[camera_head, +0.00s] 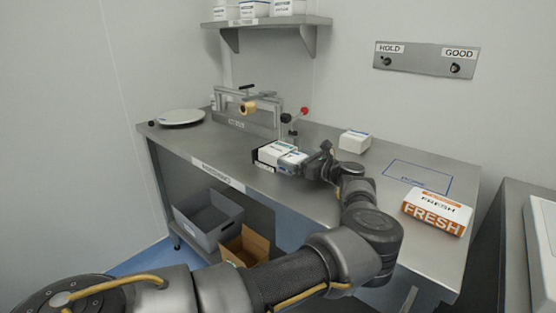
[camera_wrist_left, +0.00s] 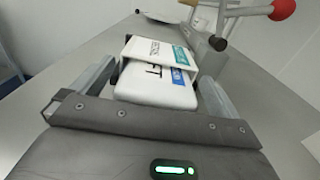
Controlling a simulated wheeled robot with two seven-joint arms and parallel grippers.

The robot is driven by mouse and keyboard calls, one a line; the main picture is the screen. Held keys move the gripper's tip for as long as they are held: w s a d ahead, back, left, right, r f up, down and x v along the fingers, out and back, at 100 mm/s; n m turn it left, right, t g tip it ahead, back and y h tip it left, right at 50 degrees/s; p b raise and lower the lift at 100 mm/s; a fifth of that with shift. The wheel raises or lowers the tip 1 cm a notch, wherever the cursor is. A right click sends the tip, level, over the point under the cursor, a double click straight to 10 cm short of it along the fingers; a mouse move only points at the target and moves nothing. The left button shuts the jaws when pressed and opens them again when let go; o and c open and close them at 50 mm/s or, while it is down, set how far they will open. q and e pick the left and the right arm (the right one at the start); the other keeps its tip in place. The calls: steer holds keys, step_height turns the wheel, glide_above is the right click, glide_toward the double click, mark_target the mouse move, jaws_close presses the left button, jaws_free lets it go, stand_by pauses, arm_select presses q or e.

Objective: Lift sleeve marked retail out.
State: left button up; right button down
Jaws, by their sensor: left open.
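Two white sleeves or cartons stand close together in a dark holder (camera_head: 262,167) near the front edge of the bench. The farther one (camera_head: 272,151) carries a teal label in the left wrist view (camera_wrist_left: 146,50). The nearer one (camera_head: 292,159) has a blue label and partly readable black lettering ending in "FT" in the left wrist view (camera_wrist_left: 152,87). I cannot read the word retail on either. My left gripper (camera_head: 306,162) is open at the nearer carton; in the left wrist view its fingers (camera_wrist_left: 158,74) stand on either side of it. My right gripper is not in view.
A clamp-like machine (camera_head: 245,112) with a red-knobbed lever (camera_head: 304,111) stands behind. A white box (camera_head: 354,140), a blue outlined area (camera_head: 418,178) and an orange-white FRESH carton (camera_head: 437,211) are to the right. A grey bin (camera_head: 208,217) and cardboard box (camera_head: 245,246) sit below.

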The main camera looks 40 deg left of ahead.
mark_target(289, 155)
arm_select(q)
steer(key=shift+a+f, duration=0.1)
steer(key=shift+a, duration=0.25)
steer(key=shift+a+r, duration=0.2)
steer(key=shift+a, duration=1.05)
steer(key=c, duration=0.6)
steer(key=shift+r, duration=0.1)
